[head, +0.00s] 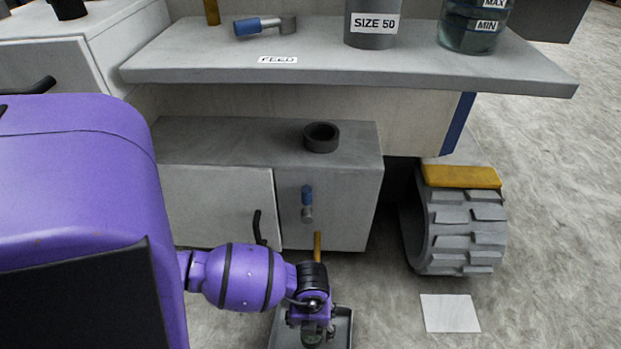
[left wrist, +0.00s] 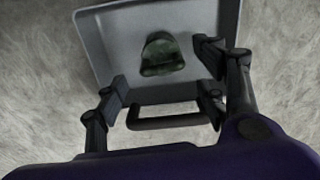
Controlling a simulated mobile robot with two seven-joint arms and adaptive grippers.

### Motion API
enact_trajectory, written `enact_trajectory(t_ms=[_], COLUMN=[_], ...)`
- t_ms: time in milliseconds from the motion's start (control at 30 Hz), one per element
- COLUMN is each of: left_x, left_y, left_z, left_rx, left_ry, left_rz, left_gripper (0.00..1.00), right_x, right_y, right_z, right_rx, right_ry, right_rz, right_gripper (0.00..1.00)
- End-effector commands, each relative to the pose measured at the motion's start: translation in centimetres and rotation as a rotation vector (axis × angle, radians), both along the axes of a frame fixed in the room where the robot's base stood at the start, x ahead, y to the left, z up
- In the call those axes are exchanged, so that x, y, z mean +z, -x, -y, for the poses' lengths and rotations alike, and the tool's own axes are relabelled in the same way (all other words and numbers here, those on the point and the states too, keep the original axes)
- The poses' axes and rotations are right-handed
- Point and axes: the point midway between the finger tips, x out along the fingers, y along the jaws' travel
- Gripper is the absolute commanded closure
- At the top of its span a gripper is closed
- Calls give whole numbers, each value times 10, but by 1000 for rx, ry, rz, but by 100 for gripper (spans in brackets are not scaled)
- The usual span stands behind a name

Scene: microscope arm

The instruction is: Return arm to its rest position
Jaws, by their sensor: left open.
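My left arm comes in from the left in the head view, bent down in front of the grey cabinet. Its left gripper (head: 311,318) is low, over a grey tray (head: 345,332) on the floor. In the left wrist view the left gripper (left wrist: 160,84) is open, with its fingers spread and nothing held between them. The tray (left wrist: 97,48) lies beyond the fingers, with its dark handle (left wrist: 168,122) nearer the wrist. A dark green object (left wrist: 162,55) rests in the tray, apart from the fingers. My right gripper is not in view.
The cabinet (head: 220,208) has a dark ring (head: 321,137) on top and a blue-handled valve (head: 307,203) on its front. A shelf (head: 200,60) overhangs behind. A treaded wheel (head: 460,230) stands right.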

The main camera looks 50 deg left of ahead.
Motion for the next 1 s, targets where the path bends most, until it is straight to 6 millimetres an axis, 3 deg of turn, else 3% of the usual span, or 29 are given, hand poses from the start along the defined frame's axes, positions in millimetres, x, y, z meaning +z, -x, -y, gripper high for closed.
enact_trajectory(t_ms=[200, 633, 767, 833, 900, 967, 1000], left_x=[25, 29, 39, 56, 84, 117, 142], left_y=[0, -5, -19, -27, -25, -23, -23], left_z=[0, 5, 62, 107, 149, 178, 191], left_rx=[0, -63, -186, -219, -203, -155, -105], left_ry=[0, 19, 253, 431, 618, 763, 851], left_rz=[1, 22, 103, 172, 242, 309, 358], left_gripper=[35, 35, 35, 35, 35, 35, 35], right_x=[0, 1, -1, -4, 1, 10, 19], right_y=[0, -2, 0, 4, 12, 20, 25], right_z=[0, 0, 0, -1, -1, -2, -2], right_rx=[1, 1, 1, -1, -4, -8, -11], right_ry=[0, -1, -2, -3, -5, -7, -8], right_rz=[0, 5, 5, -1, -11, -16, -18], right_gripper=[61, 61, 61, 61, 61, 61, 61])
